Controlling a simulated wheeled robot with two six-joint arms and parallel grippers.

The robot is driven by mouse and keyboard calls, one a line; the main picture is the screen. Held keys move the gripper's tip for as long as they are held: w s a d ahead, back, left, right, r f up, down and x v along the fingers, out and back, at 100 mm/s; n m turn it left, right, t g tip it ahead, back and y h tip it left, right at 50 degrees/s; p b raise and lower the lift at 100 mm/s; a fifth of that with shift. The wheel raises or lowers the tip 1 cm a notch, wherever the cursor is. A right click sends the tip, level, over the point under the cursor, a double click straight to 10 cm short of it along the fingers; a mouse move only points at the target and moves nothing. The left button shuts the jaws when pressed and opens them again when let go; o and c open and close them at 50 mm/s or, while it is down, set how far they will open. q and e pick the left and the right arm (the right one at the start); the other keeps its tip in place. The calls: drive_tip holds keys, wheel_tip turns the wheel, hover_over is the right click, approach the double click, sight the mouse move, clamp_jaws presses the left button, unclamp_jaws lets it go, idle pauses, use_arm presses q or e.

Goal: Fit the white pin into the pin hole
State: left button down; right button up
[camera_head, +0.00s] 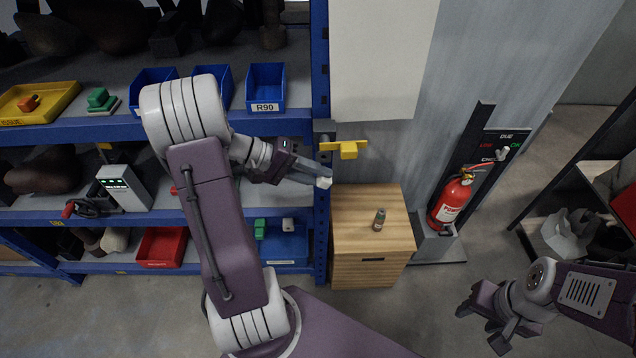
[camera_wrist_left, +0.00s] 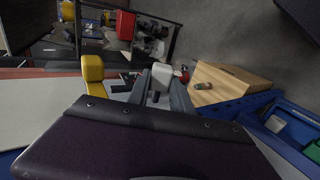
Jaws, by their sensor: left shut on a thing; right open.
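My left gripper (camera_head: 312,177) is shut on a small white pin (camera_head: 324,183), which sticks out at the fingertips. The white pin also shows in the left wrist view (camera_wrist_left: 161,73), between the fingers. A yellow bracket (camera_head: 347,149) is fixed at the blue shelf post, just above and right of the pin in the head view. It shows left of the fingers in the left wrist view (camera_wrist_left: 92,68). The pin and bracket look apart. I cannot make out a pin hole. My right gripper (camera_head: 477,326) is open and empty at the lower right, over the floor.
A wooden cabinet (camera_head: 350,238) with a small bottle (camera_head: 379,219) on top stands below the bracket. A blue shelf (camera_head: 320,90) with bins is at the left. A fire extinguisher (camera_head: 452,203) stands right of the cabinet. The floor between cabinet and right gripper is clear.

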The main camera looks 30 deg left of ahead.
use_arm(q)
drive_tip(key=shift+w+a, duration=0.25)
drive_tip(key=shift+w, duration=0.45)
drive_tip(key=shift+a, duration=0.1)
idle(1.2)
drive_tip(key=shift+w+a, duration=0.5)
drive_tip(key=shift+w, duration=0.35)
drive_tip(key=shift+w+a, duration=0.5)
drive_tip(key=shift+w, duration=0.35)
drive_tip(key=c, duration=1.1)
unclamp_jaws()
drive_tip(key=shift+a, duration=0.1)
drive_tip(key=shift+o, duration=0.2)
approach(317, 158)
drive_tip(key=shift+s+d+r, duration=0.3)
drive_tip(key=shift+d, duration=0.35)
